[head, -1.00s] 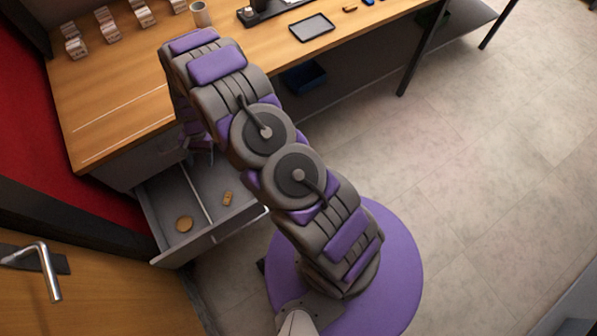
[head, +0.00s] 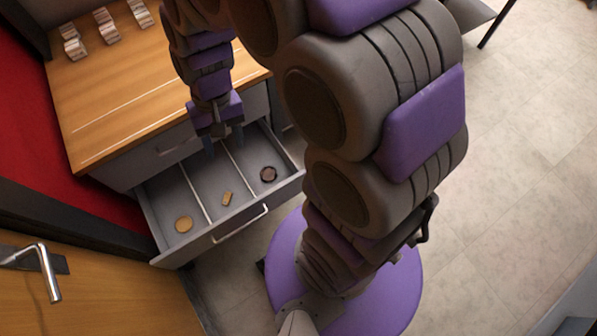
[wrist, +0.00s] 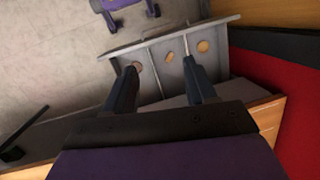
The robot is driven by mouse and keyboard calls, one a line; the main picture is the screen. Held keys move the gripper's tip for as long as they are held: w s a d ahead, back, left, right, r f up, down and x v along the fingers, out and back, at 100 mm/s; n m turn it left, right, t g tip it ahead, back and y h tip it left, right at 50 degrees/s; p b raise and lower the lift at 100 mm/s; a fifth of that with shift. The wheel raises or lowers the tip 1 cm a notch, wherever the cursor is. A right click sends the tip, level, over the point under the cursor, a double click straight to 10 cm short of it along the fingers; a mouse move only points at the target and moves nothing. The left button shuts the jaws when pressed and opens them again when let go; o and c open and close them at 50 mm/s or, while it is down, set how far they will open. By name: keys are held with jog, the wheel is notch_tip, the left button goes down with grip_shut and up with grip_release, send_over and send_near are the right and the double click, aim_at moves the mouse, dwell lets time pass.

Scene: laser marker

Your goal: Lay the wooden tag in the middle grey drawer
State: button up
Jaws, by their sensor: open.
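The grey drawer (head: 240,222) is pulled open under the desk and has dividers forming three compartments. A small wooden tag (head: 227,198) lies flat in its middle compartment; it also shows in the wrist view (wrist: 169,57). A round wooden disc (head: 183,224) lies in the left compartment and a dark round piece (head: 268,174) in the right one. My gripper (head: 224,146) points down near the back of the drawer, apart from the tag. Its two fingers stand wide apart with nothing between them in the wrist view (wrist: 160,70).
The wooden desktop (head: 125,95) lies above the drawer, with stacks of small pieces (head: 107,28) at its back. A closed drawer front (head: 178,146) sits above the open one. A wooden door (head: 100,285) with a metal handle is at lower left. Floor at right is clear.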

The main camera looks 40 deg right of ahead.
jog(key=s+d+r+h, duration=0.1)
jog(key=s+d+r, duration=0.1)
jog(key=s, duration=0.7)
jog(key=s+d+r+n, duration=0.1)
jog(key=s+d+r, duration=0.2)
jog(key=s+d, duration=0.2)
jog(key=s, duration=0.3)
jog(key=shift+s+r+h, duration=0.2)
jog(key=shift+s+h, duration=0.15)
jog(key=shift+h, duration=0.05)
jog(key=shift+a, duration=0.1)
